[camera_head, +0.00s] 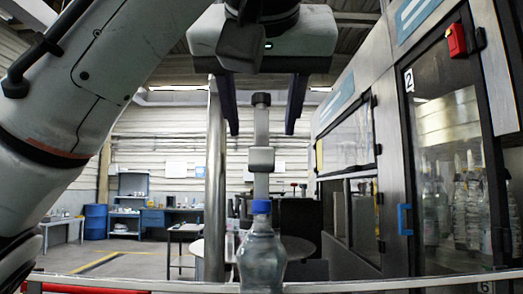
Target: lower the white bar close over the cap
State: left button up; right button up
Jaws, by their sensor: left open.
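A clear bottle (261,262) with a blue cap (261,206) stands upright at the bottom middle. A pale grey-white upright bar (261,130) with a dark top and a wider block partway down lines up above the cap. Its lower end shows just above the cap, but I cannot tell whether it is over the cap or behind it. My left gripper (262,130) points down from the top, open, with one dark finger on each side of the bar's upper part and a visible gap on both sides. My right gripper is not in view.
A metal post (214,180) stands just left of the bar. A pale rail (400,284) crosses the bottom, passing by the bottle. A machine cabinet with a blue handle (405,219) and a red switch (456,40) fills the right. A blue barrel (95,223) stands far left.

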aim_at(261, 153)
pick_arm(q)
jog(key=p+x, duration=0.2)
jog(key=x, duration=0.2)
jog(key=shift+d+r+p, duration=0.1)
jog(key=shift+p, duration=0.25)
jog(key=p+x, duration=0.2)
jog(key=p, duration=0.1)
jog(key=shift+x, duration=1.45)
jog(key=shift+f, duration=0.25)
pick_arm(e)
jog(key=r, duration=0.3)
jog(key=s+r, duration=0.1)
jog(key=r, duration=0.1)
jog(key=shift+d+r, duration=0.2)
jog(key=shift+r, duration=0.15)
pick_arm(q)
grip_shut()
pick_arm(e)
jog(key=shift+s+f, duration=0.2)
